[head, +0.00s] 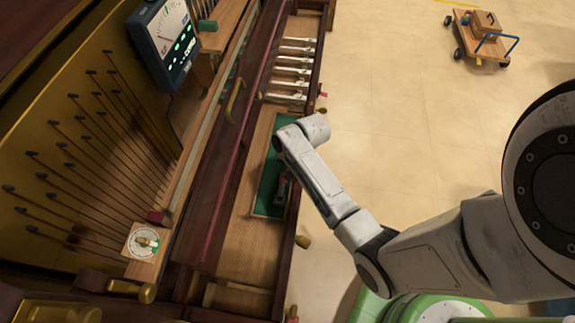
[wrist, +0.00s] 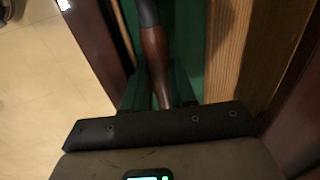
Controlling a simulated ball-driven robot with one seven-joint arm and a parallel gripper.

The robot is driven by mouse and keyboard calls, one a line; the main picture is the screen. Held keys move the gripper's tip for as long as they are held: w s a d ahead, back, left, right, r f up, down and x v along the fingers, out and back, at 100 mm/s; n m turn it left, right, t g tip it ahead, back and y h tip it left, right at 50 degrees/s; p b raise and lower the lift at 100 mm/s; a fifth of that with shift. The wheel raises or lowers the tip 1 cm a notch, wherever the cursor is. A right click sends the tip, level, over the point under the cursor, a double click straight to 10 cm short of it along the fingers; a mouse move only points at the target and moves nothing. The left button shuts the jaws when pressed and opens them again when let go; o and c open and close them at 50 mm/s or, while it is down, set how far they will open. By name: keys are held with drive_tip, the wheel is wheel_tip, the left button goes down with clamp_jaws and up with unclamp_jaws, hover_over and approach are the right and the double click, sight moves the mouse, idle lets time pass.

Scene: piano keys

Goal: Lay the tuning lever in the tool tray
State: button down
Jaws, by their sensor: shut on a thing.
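The tool tray (head: 267,188) is a long wooden-framed tray with a green lining, on the piano's front ledge. It also shows in the wrist view as green lining (wrist: 190,30) beside a wooden rail. My gripper (head: 282,190) is over the tray, partly hidden by my arm. In the wrist view my gripper (wrist: 158,92) is shut on the tuning lever (wrist: 156,55), by its brown wooden handle. The lever's dark shaft runs away from me over the green lining. Its far end is out of view, and I cannot tell whether it touches the lining.
A meter with a screen (head: 170,40) stands at the upper left, and a round dial (head: 144,241) sits at the lower left. A cart with a box (head: 478,38) stands on the open floor.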

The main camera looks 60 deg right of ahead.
drive_tip(key=c, duration=0.8)
unclamp_jaws()
drive_tip(key=shift+c, duration=0.2)
drive_tip(key=shift+s, duration=0.1)
drive_tip(key=shift+s+p+v, duration=0.15)
drive_tip(key=shift+p+v, duration=1.55)
drive_tip(key=shift+v, duration=0.2)
drive_tip(key=shift+s+p+v, duration=0.15)
drive_tip(key=shift+p+v, duration=1.5)
drive_tip(key=shift+v, duration=0.2)
drive_tip(key=shift+d+f, duration=0.1)
drive_tip(key=shift+d, duration=0.05)
